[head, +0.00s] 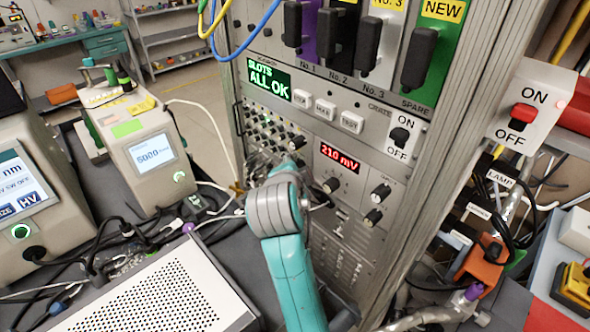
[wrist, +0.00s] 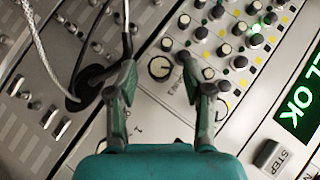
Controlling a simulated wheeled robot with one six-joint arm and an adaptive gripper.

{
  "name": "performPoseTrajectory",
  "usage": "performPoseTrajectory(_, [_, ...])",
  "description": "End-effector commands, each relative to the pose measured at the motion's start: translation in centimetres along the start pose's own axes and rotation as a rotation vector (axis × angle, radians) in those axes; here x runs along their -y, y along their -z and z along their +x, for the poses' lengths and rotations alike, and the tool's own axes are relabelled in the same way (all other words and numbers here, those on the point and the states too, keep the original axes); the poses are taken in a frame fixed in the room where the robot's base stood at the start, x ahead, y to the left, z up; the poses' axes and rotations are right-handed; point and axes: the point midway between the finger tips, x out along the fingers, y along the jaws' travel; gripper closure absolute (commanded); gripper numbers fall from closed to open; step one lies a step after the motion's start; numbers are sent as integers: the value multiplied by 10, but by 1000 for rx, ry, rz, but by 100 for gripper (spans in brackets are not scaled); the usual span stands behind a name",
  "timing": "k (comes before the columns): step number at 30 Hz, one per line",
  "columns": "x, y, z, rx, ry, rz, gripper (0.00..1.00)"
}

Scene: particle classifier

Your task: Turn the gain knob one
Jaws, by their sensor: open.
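My gripper (wrist: 159,74) is open, its two fingers spread in front of the rack's instrument panel. In the head view my gripper (head: 272,165) is at the panel's left part, partly hidden by my own wrist, and hides that dial.
Many small knobs (head: 262,124) crowd the panel nearby. The green "SLOTS ALL OK" display (head: 268,78) and red "210 mV" display (head: 340,158) are lit. A perforated metal box (head: 150,300) stands at the lower left.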

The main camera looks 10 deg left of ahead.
Motion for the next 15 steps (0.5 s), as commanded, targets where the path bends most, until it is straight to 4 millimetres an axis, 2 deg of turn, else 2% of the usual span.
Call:
performPoseTrajectory(5, [0, 0, -16, 0, 2, 0, 49])
performPoseTrajectory(15, [1, -1, -83, 1, 3, 0, 49])
